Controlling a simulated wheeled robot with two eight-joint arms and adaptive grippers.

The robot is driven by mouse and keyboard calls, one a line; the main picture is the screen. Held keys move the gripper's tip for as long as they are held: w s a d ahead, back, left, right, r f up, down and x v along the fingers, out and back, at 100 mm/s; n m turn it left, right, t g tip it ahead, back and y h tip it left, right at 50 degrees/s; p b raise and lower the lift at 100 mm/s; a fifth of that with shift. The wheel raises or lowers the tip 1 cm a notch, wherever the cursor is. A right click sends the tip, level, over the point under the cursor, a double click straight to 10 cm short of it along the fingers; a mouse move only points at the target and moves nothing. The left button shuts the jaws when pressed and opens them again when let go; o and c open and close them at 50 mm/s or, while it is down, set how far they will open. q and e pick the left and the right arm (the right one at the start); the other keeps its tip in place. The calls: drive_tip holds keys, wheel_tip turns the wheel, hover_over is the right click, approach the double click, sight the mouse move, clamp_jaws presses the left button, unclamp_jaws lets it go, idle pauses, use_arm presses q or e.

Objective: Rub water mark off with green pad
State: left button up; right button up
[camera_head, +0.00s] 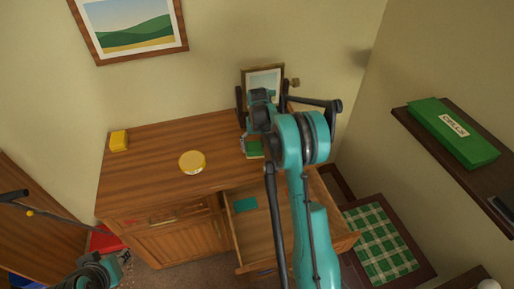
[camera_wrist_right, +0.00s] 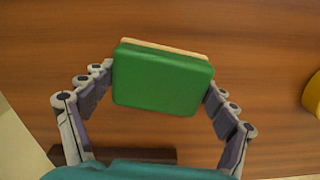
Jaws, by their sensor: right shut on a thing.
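The green pad (camera_wrist_right: 162,80) is a block with a green face and a pale layer along one edge. My right gripper (camera_wrist_right: 160,88) is shut on it, with a finger at each side. In the head view the pad (camera_head: 254,149) shows below my right gripper (camera_head: 256,132), over the back right of the wooden cabinet top (camera_head: 150,172). I cannot tell whether the pad touches the wood. No water mark can be made out; the arm and pad hide part of the top. My left gripper (camera_head: 112,268) is low at the left, beside the cabinet front, its jaws unclear.
A framed picture (camera_head: 263,80) stands behind my right gripper. An open drawer (camera_head: 262,235) holds a teal item (camera_head: 245,204). A shelf with a green box (camera_head: 455,132) is at right.

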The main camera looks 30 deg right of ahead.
drive_tip(key=r, duration=0.1)
drive_tip(key=r+p, duration=0.1)
drive_tip(key=r, duration=0.2)
drive_tip(key=shift+a+r, duration=0.2)
drive_tip(key=shift+a, duration=0.15)
drive_tip(key=shift+d+r+p, duration=0.15)
drive_tip(key=shift+r+p, duration=1.25)
drive_tip(key=shift+r, duration=0.5)
drive_tip(key=shift+f, duration=0.1)
